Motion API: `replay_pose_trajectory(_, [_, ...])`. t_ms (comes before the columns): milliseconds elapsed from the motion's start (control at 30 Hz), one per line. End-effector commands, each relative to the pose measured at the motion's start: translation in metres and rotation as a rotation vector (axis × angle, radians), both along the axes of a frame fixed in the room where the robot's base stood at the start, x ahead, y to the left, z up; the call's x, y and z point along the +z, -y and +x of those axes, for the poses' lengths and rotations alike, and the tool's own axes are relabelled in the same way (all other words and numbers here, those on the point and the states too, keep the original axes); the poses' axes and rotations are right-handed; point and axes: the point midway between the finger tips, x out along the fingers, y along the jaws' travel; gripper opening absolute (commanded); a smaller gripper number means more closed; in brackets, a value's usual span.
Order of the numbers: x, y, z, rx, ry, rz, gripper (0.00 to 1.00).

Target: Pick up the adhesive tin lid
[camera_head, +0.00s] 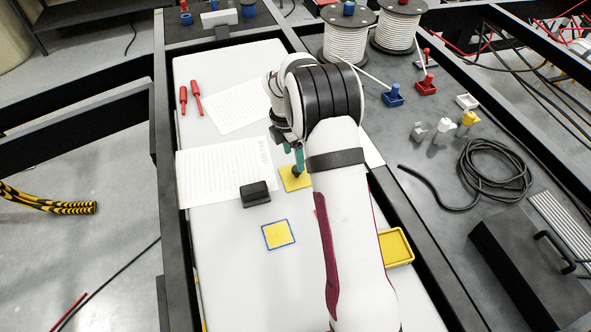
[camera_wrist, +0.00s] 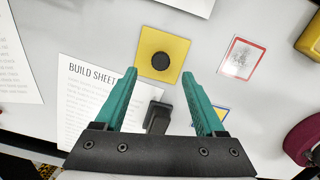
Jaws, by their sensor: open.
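A small round black disc, which looks like the adhesive tin lid (camera_wrist: 160,61), lies on a yellow square (camera_wrist: 179,47) on the white worktop. In the head view the yellow square (camera_head: 290,185) is partly hidden by my arm, and the dark lid (camera_head: 297,171) is only just visible by the fingertips. My gripper (camera_wrist: 160,76) is open, with its teal fingers either side of empty space, and the lid appears just beyond the fingertips. In the head view my gripper (camera_head: 294,158) is over the yellow square. I cannot tell its exact height above the lid.
A black block (camera_head: 255,194) stands close by, showing between the fingers in the wrist view (camera_wrist: 157,117). A blue-edged yellow square (camera_head: 278,234), a red-edged card (camera_wrist: 241,57) and a yellow tray (camera_head: 396,247) are nearby. Printed sheets (camera_head: 220,172) and red screwdrivers (camera_head: 196,98) lie left.

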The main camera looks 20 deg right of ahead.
Motion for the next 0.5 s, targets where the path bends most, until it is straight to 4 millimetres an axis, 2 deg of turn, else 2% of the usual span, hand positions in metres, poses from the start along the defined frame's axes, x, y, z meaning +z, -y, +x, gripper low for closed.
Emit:
replay_pose_trajectory(167, [-0.025,0.004,0.000,-0.001,-0.003,0.000,0.72])
replay_pose_trajectory(300, [-0.053,0.009,0.000,-0.001,-0.002,0.001,0.72])
replay_pose_trajectory(400, [-0.064,0.010,0.001,-0.001,0.001,0.001,0.72])
replay_pose_trajectory(500, [-0.065,0.010,0.001,-0.002,0.002,0.001,0.72])
